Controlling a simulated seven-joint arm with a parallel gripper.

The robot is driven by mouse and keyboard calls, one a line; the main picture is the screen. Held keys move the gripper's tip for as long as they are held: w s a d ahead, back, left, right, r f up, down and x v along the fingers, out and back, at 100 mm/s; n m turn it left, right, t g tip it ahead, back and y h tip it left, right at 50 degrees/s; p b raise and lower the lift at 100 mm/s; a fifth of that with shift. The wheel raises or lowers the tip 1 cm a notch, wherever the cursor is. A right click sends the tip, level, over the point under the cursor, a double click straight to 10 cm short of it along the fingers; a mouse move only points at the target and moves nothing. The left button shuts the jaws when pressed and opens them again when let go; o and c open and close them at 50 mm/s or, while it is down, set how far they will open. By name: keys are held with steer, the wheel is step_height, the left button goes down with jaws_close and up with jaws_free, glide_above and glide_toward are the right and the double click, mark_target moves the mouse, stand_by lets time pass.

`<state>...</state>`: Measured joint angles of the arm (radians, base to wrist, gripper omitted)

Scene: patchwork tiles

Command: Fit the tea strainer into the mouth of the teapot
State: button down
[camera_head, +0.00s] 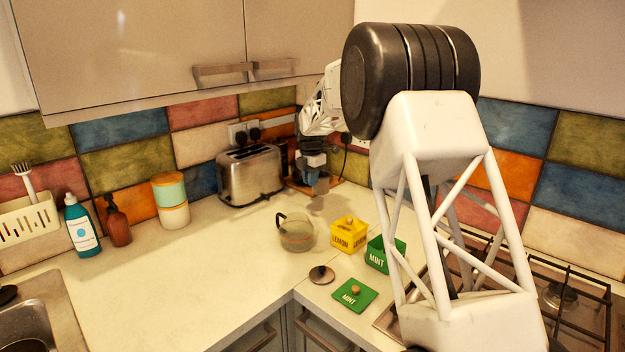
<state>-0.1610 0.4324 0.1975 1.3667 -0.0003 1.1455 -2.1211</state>
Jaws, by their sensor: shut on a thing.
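The teapot (298,236) is a round glass pot with a dark handle on its left. It stands on the counter left of the yellow tin, and its open mouth faces up. My gripper (315,172) is above and behind the teapot, slightly right of it in the picture. It is shut on the tea strainer (321,185), a small greyish piece below the fingers. The strainer is apart from the teapot's mouth. Its fine shape is too small to tell. A round dark metal lid with a knob (321,274) lies on the counter in front of the teapot.
A yellow lemon tin (348,236) and an open green mint tin (378,255) stand right of the teapot. A green mint lid (355,295) lies in front. A toaster (251,174) stands behind left. The counter left of the teapot is clear. A hob (560,300) is at right.

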steer(key=s+a+r+n, duration=0.1)
steer(key=s+a+r, duration=0.2)
steer(key=s, duration=0.5)
steer(key=s+a+r+n, duration=0.2)
steer(key=s+a+r, duration=0.1)
steer(key=s, duration=0.5)
steer(key=shift+s+a, duration=0.35)
steer(key=shift+a, duration=0.4)
steer(key=shift+f, duration=2.9)
steer(key=shift+f, duration=2.8)
